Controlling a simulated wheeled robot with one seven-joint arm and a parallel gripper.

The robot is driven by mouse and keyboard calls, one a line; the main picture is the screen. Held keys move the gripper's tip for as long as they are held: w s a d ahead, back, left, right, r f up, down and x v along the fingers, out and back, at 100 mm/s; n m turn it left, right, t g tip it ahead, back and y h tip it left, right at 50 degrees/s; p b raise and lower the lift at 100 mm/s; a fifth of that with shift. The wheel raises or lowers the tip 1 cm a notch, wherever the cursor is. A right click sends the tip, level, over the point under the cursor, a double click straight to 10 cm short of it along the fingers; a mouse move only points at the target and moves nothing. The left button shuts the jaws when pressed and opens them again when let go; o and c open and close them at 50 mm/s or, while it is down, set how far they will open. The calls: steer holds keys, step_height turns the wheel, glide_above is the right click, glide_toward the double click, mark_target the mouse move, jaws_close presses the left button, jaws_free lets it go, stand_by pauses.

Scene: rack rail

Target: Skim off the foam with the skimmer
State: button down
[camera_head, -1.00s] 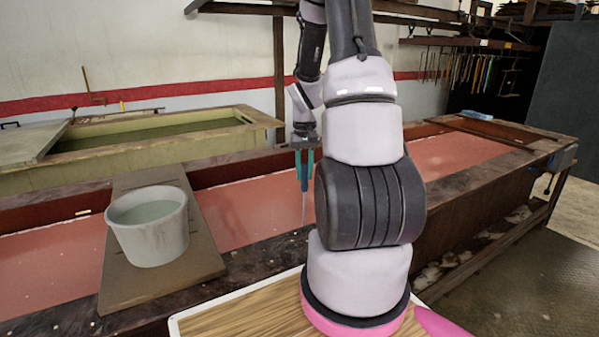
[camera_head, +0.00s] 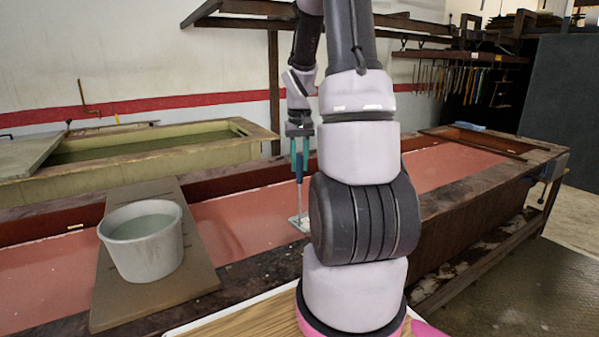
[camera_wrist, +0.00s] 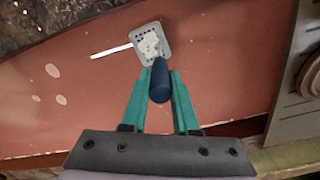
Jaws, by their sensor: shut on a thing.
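My gripper (camera_head: 300,170) is shut on the skimmer's dark blue handle (camera_wrist: 160,82), between two teal fingers. The skimmer's flat, pale perforated plate (camera_wrist: 143,52) hangs below, over the red liquid of the long trough (camera_head: 240,218). It shows in the head view (camera_head: 297,222), partly beside my arm. A whitish patch of foam (camera_wrist: 150,41) lies on the plate. A few pale foam spots (camera_wrist: 52,70) float on the liquid at the left of the wrist view. I cannot tell whether the plate touches the liquid.
A grey-white bucket (camera_head: 150,258) with greenish liquid stands on a board (camera_head: 195,225) laid across the trough, left of my gripper. A second, pale trough (camera_head: 120,163) stands behind. Tools hang from a rack (camera_head: 465,58) at back right. The wooden trough rim (camera_head: 262,265) runs along the front.

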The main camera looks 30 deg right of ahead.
steer(key=shift+r, duration=3.6)
steer(key=shift+s, duration=0.1)
stand_by(1.0)
